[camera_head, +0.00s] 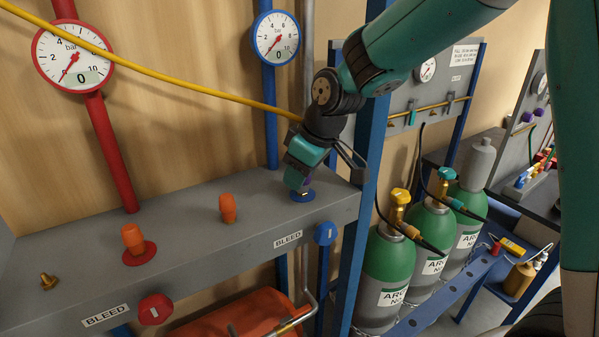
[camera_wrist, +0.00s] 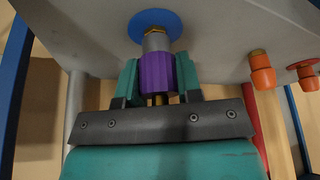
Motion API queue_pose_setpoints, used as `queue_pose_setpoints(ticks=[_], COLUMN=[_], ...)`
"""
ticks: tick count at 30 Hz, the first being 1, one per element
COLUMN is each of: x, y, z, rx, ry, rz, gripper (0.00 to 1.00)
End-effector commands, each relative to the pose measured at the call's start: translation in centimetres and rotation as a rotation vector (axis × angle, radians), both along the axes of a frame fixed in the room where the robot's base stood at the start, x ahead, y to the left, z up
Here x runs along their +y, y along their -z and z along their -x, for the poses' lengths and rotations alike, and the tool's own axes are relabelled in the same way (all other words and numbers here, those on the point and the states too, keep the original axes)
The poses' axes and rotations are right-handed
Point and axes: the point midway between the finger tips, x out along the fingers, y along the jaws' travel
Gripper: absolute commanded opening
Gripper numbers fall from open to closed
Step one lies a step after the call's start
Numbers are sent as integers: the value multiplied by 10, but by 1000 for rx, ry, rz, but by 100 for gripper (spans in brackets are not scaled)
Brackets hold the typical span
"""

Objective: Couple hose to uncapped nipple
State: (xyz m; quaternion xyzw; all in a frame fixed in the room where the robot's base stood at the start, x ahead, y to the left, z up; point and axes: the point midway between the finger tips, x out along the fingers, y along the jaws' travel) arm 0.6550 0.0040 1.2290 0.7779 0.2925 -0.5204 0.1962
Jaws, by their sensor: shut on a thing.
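My gripper (camera_head: 297,181) is at the far right end of the grey shelf, over a blue round flange (camera_head: 303,196). It is shut on a purple-sleeved hose coupling (camera_wrist: 157,72), with one green finger on each side. The coupling's grey end meets a brass nipple (camera_wrist: 154,31) at the blue flange (camera_wrist: 140,20) in the wrist view. They look in line and touching; how far the coupling sits on the nipple cannot be told. A yellow hose (camera_head: 180,83) runs from the upper left to my wrist; whether it joins this coupling is hidden.
Orange caps stand on a red flange (camera_head: 138,256) and mid-shelf (camera_head: 228,208). A bare brass fitting (camera_head: 48,281) is at left. Red (camera_head: 72,57) and blue (camera_head: 276,38) gauges rise behind. A blue post (camera_head: 366,170) and green cylinders (camera_head: 388,258) stand close to the right.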

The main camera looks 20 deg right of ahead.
Motion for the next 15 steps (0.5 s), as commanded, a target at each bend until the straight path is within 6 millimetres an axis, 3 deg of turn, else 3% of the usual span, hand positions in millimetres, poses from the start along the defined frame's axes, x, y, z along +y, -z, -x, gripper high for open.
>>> queue_pose_setpoints(ticks=[9,10,13,15], x=[0,0,0,0], y=[4,4,4,4], z=[0,1,0,0], rx=[2,2,2,1], ry=[0,0,0,0], rz=[1,1,1,0], gripper=[2,40,62,62])
